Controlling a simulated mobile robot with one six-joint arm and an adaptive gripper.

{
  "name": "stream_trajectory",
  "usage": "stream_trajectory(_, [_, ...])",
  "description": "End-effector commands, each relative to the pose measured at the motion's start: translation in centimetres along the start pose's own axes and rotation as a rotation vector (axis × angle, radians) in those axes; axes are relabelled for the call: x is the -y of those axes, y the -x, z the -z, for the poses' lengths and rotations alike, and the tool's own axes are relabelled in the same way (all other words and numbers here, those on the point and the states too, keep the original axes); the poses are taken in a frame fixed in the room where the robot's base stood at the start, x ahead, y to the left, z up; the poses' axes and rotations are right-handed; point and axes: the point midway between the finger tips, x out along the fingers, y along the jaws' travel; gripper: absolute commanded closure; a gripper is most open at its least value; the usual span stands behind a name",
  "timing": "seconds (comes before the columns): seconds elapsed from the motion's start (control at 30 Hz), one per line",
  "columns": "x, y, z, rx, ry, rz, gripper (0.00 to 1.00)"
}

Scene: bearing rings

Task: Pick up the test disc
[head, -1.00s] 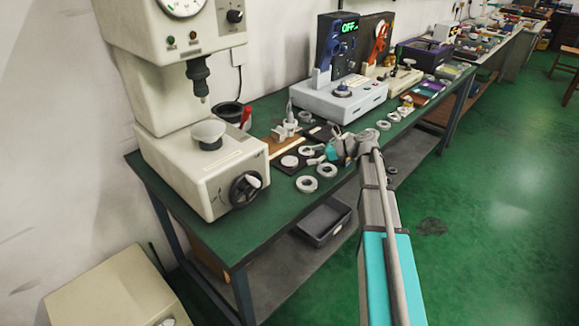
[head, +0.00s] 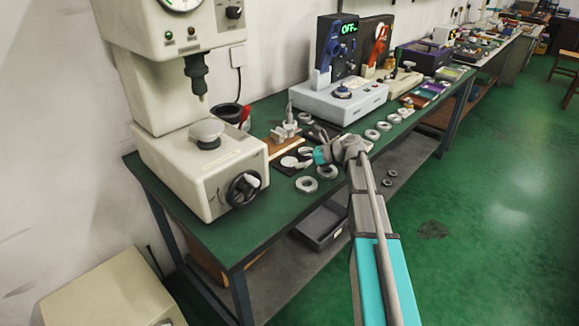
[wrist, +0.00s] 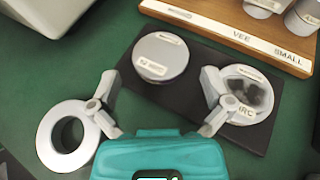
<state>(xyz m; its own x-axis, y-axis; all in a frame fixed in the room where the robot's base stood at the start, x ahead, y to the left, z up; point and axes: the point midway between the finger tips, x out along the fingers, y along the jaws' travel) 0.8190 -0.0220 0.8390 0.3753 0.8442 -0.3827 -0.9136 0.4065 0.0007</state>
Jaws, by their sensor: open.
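A round grey disc (wrist: 160,57) with a small label lies flat on a dark pad (wrist: 195,88) in the wrist view; I take it for the test disc. In the head view the disc (head: 289,161) sits on the table left of my gripper (head: 305,157). In the wrist view my gripper (wrist: 158,82) is open and empty, its fingers spread either side of the disc's near edge. I cannot tell its height above the pad. A ring with an inner label (wrist: 262,75) lies on the same pad, partly hidden by the right finger.
A plain ring (wrist: 55,112) lies on the green table by the left finger. A wooden rack (wrist: 220,30) labelled VEE and SMALL stands behind the pad. A cream press (head: 200,170) stands left, a grey tester (head: 338,100) behind. More rings (head: 372,134) lie to the right.

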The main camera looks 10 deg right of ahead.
Motion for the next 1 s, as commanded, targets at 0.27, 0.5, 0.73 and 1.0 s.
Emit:
stream_trajectory(0.27, [0.1,-2.6,0.2,0.0,0.001,0.0,0.0])
stream_trajectory(0.5, [0.1,-2.7,0.1,0.0,0.001,0.0,0.0])
stream_trajectory(0.73, [0.0,-2.8,0.1,0.0,0.001,-0.001,0.0])
stream_trajectory(1.0, [0.0,-2.8,0.1,0.0,0.001,-0.001,0.28])
